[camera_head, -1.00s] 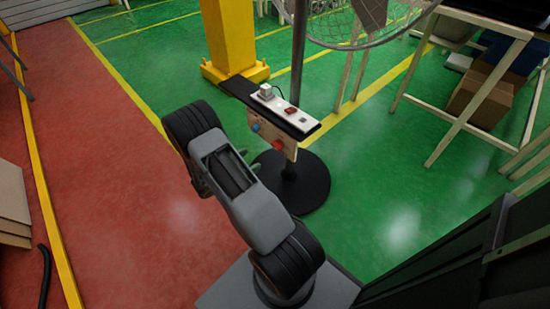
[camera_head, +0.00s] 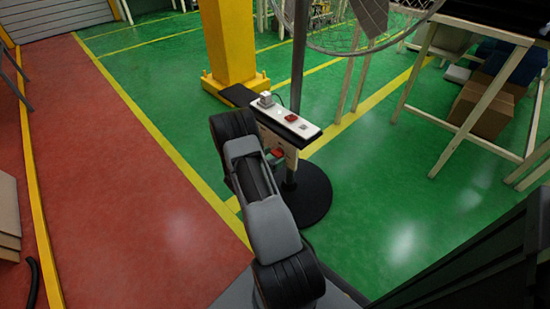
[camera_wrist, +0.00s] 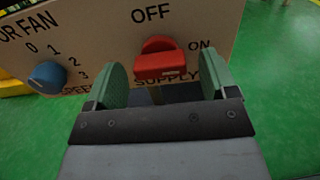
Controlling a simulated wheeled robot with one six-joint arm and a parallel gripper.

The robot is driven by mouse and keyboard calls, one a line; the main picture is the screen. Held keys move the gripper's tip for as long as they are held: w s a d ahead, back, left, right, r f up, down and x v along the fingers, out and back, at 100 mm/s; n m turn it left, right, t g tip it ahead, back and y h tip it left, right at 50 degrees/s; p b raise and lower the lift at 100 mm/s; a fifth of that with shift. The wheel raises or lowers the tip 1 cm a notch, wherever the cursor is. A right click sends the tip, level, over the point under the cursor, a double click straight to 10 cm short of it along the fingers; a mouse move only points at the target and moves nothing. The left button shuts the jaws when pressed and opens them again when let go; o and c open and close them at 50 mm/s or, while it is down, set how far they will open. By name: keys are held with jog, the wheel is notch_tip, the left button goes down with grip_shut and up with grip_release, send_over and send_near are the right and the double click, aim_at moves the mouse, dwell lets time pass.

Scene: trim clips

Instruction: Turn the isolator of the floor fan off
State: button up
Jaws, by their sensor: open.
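The floor fan's control panel (camera_wrist: 100,30) fills the top of the wrist view. Its red isolator knob (camera_wrist: 160,62) sits between the words OFF above and ON at the right, over SUPPLY. The knob's bar lies roughly level, across rather than up toward OFF. A blue speed knob (camera_wrist: 48,76) is to its left. My gripper (camera_wrist: 160,78) is open, with one green finger on each side of the red knob in the picture; I cannot tell whether they touch it. In the head view my wrist hides much of the panel (camera_head: 291,156).
A black shelf with a white strip (camera_head: 290,117) juts out above the panel. The fan's pole (camera_head: 299,60) rises from a round black base (camera_head: 310,198). A yellow column (camera_head: 228,45) stands behind. A table (camera_head: 490,45) with boxes under it is at the right.

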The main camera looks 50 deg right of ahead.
jog(key=shift+d, duration=0.6)
jog(key=c, duration=0.9)
